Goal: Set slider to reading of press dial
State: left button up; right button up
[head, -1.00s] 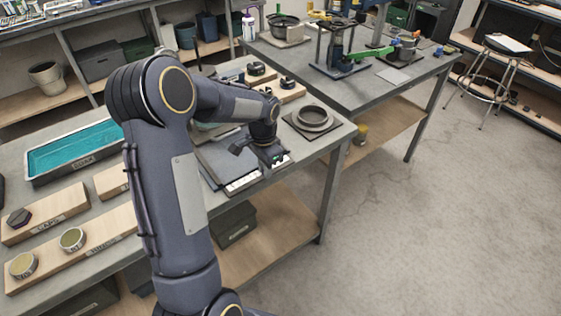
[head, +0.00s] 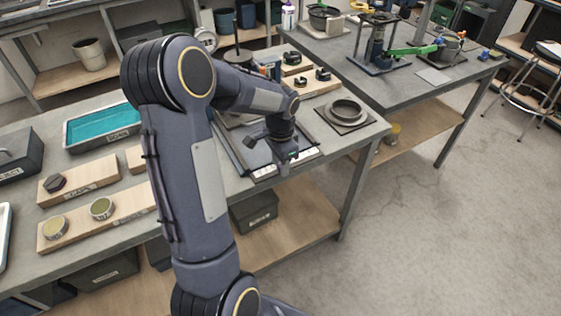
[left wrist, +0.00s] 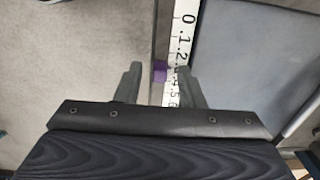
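The slider unit is a flat grey panel (head: 252,150) at the bench's front edge, with a white number strip (head: 303,157) along it. In the left wrist view the strip (left wrist: 184,38) reads from 0 through tenths. A small purple slider piece (left wrist: 160,73) sits beside it, roughly near .3. My left gripper (head: 284,160) is over the strip. In the left wrist view its fingers (left wrist: 162,70) are apart, one on each side of the purple piece, with gaps visible. A round pale dial (head: 207,39), possibly the press dial, shows behind my arm; its reading is too small to tell. My right gripper is out of view.
A round ring on a dark plate (head: 347,111) stands right of the panel. Wooden blocks with black knobs (head: 312,82) lie behind. A teal tray (head: 100,124) and labelled wooden boards (head: 98,215) are at left. Open floor lies at right.

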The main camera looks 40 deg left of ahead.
pick_arm(q)
jog(key=shift+r, duration=3.9)
